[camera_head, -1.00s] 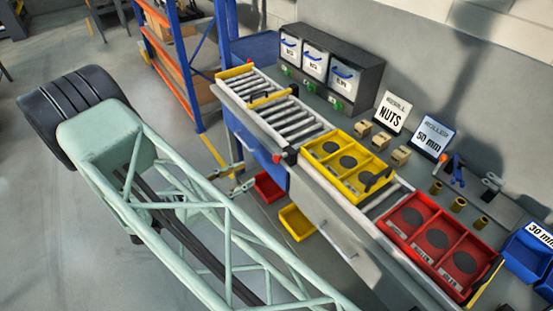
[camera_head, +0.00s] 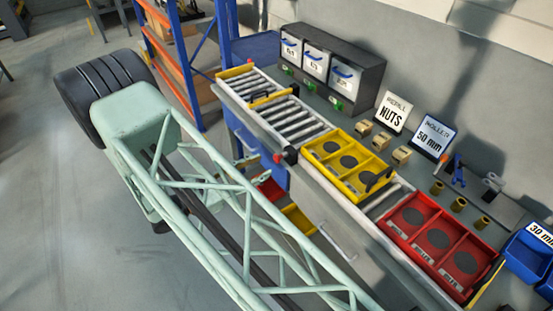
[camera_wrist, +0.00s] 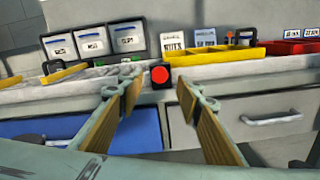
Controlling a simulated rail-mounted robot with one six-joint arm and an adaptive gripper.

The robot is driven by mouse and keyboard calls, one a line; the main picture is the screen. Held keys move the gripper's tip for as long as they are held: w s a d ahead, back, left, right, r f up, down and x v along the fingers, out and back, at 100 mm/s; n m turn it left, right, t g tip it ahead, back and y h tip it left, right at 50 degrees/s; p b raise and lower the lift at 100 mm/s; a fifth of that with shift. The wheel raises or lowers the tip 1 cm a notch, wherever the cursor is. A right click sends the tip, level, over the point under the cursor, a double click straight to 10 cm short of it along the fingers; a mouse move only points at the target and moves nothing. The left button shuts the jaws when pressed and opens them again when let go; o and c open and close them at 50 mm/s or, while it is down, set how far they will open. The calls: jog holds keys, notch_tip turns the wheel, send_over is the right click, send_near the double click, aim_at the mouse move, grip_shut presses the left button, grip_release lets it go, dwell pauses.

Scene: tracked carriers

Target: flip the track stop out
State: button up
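A black piece with a round red end (camera_head: 290,155), which looks like the track stop, sits at the front rail of the roller track (camera_head: 301,127), beside the yellow carrier. In the wrist view its red face (camera_wrist: 160,76) shows between my fingers, just beyond their tips. My gripper (camera_wrist: 158,90) is open and empty, its brown-padded fingers pointing at the stop. In the head view the pale green fingertips (camera_head: 262,160) are just left of the stop. I cannot tell if they touch it.
The yellow carrier (camera_head: 340,186) and red carrier (camera_head: 442,265) stand right of the stop. A yellow bar with a black handle (camera_head: 272,98) crosses the rollers farther back. Grey bins (camera_head: 315,62) stand behind. Blue-orange shelving (camera_head: 186,80) rises at the left.

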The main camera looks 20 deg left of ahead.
aim_at(275, 159)
jog(key=shift+x, duration=3.8)
jog(key=shift+c, duration=0.3)
